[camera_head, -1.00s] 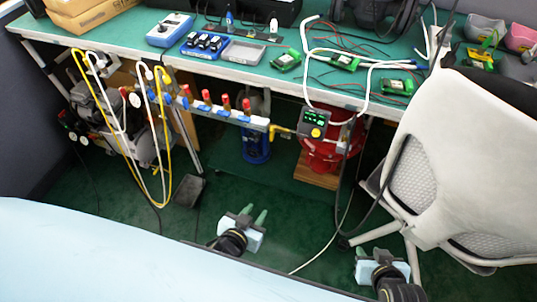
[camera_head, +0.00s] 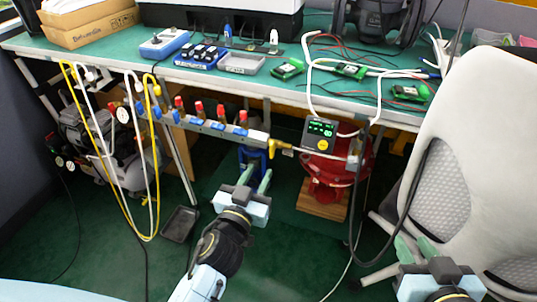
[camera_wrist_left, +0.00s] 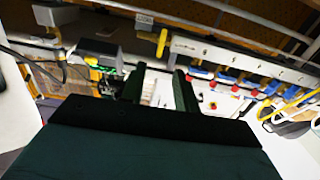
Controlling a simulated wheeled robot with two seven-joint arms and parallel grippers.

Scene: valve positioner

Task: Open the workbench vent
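A white manifold rail (camera_head: 215,128) with blue valves and red knobs hangs under the bench's front edge. A yellow fitting (camera_head: 274,148) is at its right end; in the left wrist view a yellow handle (camera_wrist_left: 162,43) shows beside the rail's end. I cannot tell which part is labelled as the vent. A dark box with a green display, the positioner (camera_head: 320,133), hangs right of the rail. My left gripper (camera_head: 256,181) is open and empty, below the rail's right end; its parted fingers fill the middle of the left wrist view (camera_wrist_left: 160,88). My right gripper (camera_head: 418,249) is open and empty, low at right.
The green workbench (camera_head: 120,60) carries circuit boards, trays and wires. A grey chair (camera_head: 465,150) stands at right, close to my right gripper. A red valve body (camera_head: 325,175) stands on a wooden block.

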